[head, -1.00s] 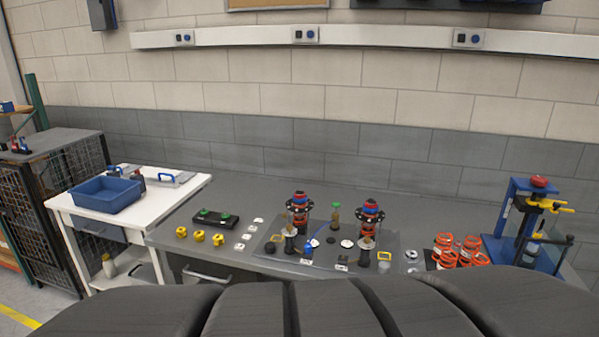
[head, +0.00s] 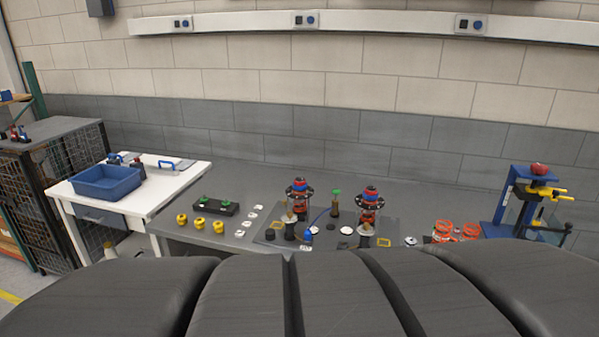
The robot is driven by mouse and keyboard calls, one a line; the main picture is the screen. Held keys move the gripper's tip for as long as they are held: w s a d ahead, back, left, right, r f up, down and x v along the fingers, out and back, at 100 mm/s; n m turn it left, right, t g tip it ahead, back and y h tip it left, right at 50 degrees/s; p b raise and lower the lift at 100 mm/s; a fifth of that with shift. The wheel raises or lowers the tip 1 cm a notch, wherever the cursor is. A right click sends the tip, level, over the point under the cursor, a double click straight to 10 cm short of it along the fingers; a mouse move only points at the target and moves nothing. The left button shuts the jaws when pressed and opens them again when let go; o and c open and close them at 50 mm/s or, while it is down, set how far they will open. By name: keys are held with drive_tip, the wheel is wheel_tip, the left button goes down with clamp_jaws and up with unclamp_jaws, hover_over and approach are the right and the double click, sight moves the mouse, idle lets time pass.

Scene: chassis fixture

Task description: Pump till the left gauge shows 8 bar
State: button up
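Two upright spring assemblies stand on a dark mat (head: 272,233) on the grey bench: a left one (head: 300,198) and a right one (head: 370,205), with red, blue and black parts. A pale round disc (head: 289,218) sits at the left assembly, and another (head: 367,216) at the right one. They may be gauges; no needle or reading is legible. A small blue item (head: 308,235) stands between them by a thin blue hose (head: 321,214). I cannot tell whether it is the pump. A green-capped bottle (head: 335,205) stands behind. My gripper is not in view.
A green-knobbed black block (head: 217,208) and yellow parts (head: 200,225) lie to the left. Orange springs (head: 443,232) and a blue press (head: 510,200) stand at right. A blue bin (head: 106,183) sits on a white table. Dark padded shapes, probably mine, hide the bench's front.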

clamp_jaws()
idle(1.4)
